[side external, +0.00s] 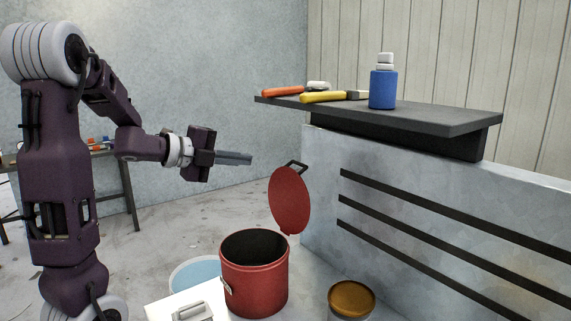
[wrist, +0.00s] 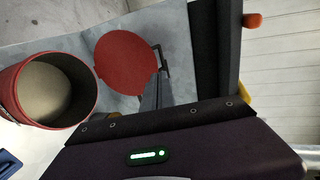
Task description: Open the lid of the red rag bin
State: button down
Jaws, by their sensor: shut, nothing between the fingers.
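The red rag bin (side external: 254,279) stands upright on the floor in the side external view, with its round top open and a dark inside. Its red lid (side external: 289,200) stands up on edge above the bin's far right rim, with a dark handle (side external: 295,167) at its top. In the wrist view the bin (wrist: 82,75) is at the left, its pale inside showing, and the lid (wrist: 126,62) is to its right. My gripper (side external: 251,159) is shut and empty, pointing right, up and left of the lid's handle. In the wrist view the fingers (wrist: 158,85) overlap the handle's edge; contact cannot be told.
A dark shelf (side external: 420,115) on the grey wall holds a blue bottle (side external: 383,88) and orange and yellow-handled tools. An orange-topped can (side external: 351,297) stands right of the bin.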

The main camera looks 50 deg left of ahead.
aim_at(299, 164)
jog(key=x, duration=1.3)
jog(key=shift+d+r, duration=0.1)
jog(key=shift+d, duration=0.15)
jog(key=shift+w, duration=0.45)
jog(key=shift+w, duration=0.75)
jog(key=shift+d, duration=0.1)
jog(key=v, duration=1.4)
jog(key=shift+s+a+r, duration=0.15)
jog(key=shift+s+a, duration=0.05)
jog(key=shift+a, duration=0.05)
